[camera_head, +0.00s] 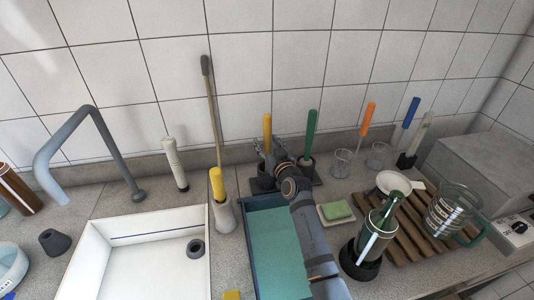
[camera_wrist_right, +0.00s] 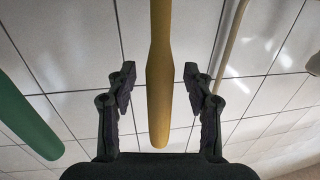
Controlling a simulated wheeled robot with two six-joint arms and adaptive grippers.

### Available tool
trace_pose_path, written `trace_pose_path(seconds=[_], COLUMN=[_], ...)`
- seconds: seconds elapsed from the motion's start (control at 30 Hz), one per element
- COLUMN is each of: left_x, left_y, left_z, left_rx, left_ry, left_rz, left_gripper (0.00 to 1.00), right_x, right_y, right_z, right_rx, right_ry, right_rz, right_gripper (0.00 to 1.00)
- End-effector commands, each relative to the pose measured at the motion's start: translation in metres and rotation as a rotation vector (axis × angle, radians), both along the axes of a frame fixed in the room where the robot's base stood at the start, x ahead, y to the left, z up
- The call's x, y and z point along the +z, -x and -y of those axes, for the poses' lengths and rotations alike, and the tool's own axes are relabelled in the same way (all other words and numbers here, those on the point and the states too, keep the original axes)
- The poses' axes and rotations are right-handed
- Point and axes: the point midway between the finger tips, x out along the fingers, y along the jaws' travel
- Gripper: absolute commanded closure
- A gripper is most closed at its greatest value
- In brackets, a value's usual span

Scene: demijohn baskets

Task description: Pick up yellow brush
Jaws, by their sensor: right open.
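A yellow brush handle (camera_head: 267,130) stands upright at the back of the counter, by the tiled wall. My right gripper (camera_head: 268,150) is around it from the front. In the right wrist view, the yellow handle (camera_wrist_right: 160,75) passes between the two open fingers (camera_wrist_right: 160,90), with a gap on each side. The lower end of the brush is hidden by my gripper in the head view. A second yellow handle (camera_head: 217,184) stands in a pale holder (camera_head: 224,215) further left. My left gripper is not in view.
A green handle (camera_head: 310,133) stands close on the right and also shows in the right wrist view (camera_wrist_right: 28,118). A long stick (camera_head: 212,110) leans on the wall. A teal tray (camera_head: 273,230) lies beneath my right arm. A bottle (camera_head: 376,232) and wooden rack (camera_head: 403,234) are right.

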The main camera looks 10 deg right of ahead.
Motion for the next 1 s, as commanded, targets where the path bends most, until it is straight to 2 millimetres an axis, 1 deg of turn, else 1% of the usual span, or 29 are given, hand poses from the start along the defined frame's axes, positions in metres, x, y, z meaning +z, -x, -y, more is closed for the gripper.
trace_pose_path(seconds=[0.07,0.17,0.4,0.47,0.77,0.87,1.0], left_x=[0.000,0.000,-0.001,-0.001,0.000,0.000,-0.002], left_y=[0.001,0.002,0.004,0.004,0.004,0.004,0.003], left_z=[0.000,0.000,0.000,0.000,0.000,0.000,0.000], left_rx=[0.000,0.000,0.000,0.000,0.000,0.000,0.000], left_ry=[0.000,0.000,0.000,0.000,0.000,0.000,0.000], left_rz=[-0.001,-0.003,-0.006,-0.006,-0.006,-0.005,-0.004], left_gripper=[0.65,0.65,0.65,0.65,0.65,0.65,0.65], right_x=[0.000,0.000,0.000,-0.001,0.001,0.012,0.044], right_y=[0.000,0.000,0.000,0.001,0.000,0.000,0.000], right_z=[0.000,0.000,0.000,0.000,0.000,0.000,0.000], right_rx=[0.000,0.000,0.000,0.000,0.000,0.001,0.000], right_ry=[0.000,0.000,0.000,0.000,0.000,0.000,0.001], right_rz=[0.000,0.000,-0.001,-0.001,0.001,0.004,0.007], right_gripper=[0.48,0.60,0.93,1.00,1.00,1.00,1.00])
